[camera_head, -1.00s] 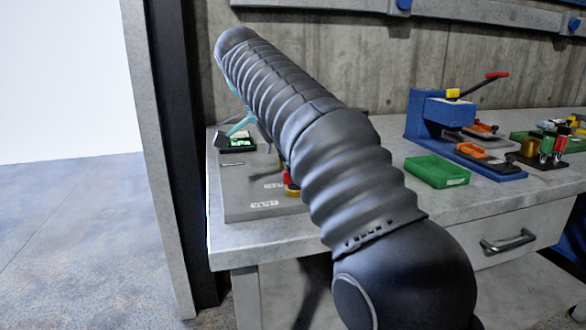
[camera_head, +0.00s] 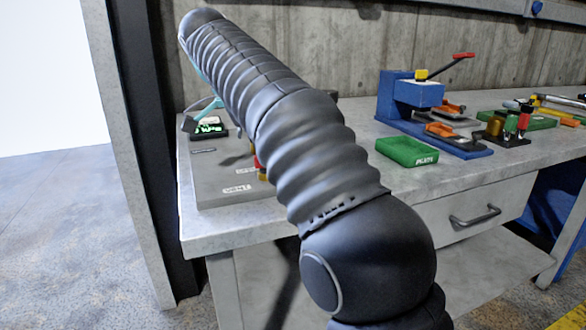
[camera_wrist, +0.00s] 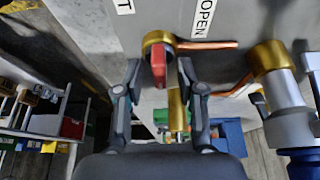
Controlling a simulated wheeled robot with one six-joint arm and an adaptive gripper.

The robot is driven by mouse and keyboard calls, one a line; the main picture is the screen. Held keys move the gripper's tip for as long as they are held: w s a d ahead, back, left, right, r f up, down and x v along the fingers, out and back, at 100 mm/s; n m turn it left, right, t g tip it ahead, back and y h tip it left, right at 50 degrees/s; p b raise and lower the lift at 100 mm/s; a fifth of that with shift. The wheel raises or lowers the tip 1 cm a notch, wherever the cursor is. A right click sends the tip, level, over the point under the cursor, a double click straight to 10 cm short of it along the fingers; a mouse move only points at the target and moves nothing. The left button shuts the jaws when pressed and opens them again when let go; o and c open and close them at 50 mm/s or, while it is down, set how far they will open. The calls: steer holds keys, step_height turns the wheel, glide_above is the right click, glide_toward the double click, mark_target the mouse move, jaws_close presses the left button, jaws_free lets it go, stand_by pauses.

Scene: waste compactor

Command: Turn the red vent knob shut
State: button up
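The red vent knob (camera_wrist: 158,65) shows in the wrist view, set in a brass ring on a grey panel. The white OPEN label (camera_wrist: 203,18) is to its upper right, and another label is cut off at the top. My gripper (camera_wrist: 159,72) is open, with one finger on each side of the knob. I cannot tell whether either finger touches it. In the head view only a sliver of the red knob (camera_head: 257,163) shows beside my arm, above the grey base with a VENT label (camera_head: 237,189). My gripper is hidden there.
On the bench, a green tray (camera_head: 407,152) and a blue press (camera_head: 411,98) stand right of my arm. A small green-lit display (camera_head: 208,128) is at left. The bench front is clear.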

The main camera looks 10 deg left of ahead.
steer(key=n+t+y, duration=0.1)
steer(key=n, duration=0.3)
steer(key=shift+s+d+n, duration=0.1)
steer(key=shift+n, duration=0.2)
steer(key=n+t+y, duration=0.1)
steer(key=n+y, duration=0.1)
steer(key=n, duration=0.3)
steer(key=shift+d, duration=0.1)
steer(key=n+y, duration=0.2)
steer(key=n, duration=0.2)
steer(key=shift+d+f+b, duration=0.1)
steer(key=shift+b, duration=0.25)
steer(key=n+y+b, duration=0.1)
steer(key=n+b, duration=0.1)
steer(key=n, duration=0.2)
steer(key=shift+f, duration=0.1)
steer(key=shift+w+d+p+v, duration=0.4)
steer(key=shift+p+v, duration=0.9)
steer(key=shift+v, duration=5.75)
steer(key=s+d+f+m+b, duration=0.1)
steer(key=s+d+f, duration=0.3)
steer(key=d+f, duration=0.7)
steer(key=s+d+f+m+t+h+b, duration=0.1)
steer(key=s+d+f, duration=0.4)
steer(key=d+f, duration=0.7)
steer(key=shift+f+m+b, duration=0.55)
steer(key=shift+m, duration=0.45)
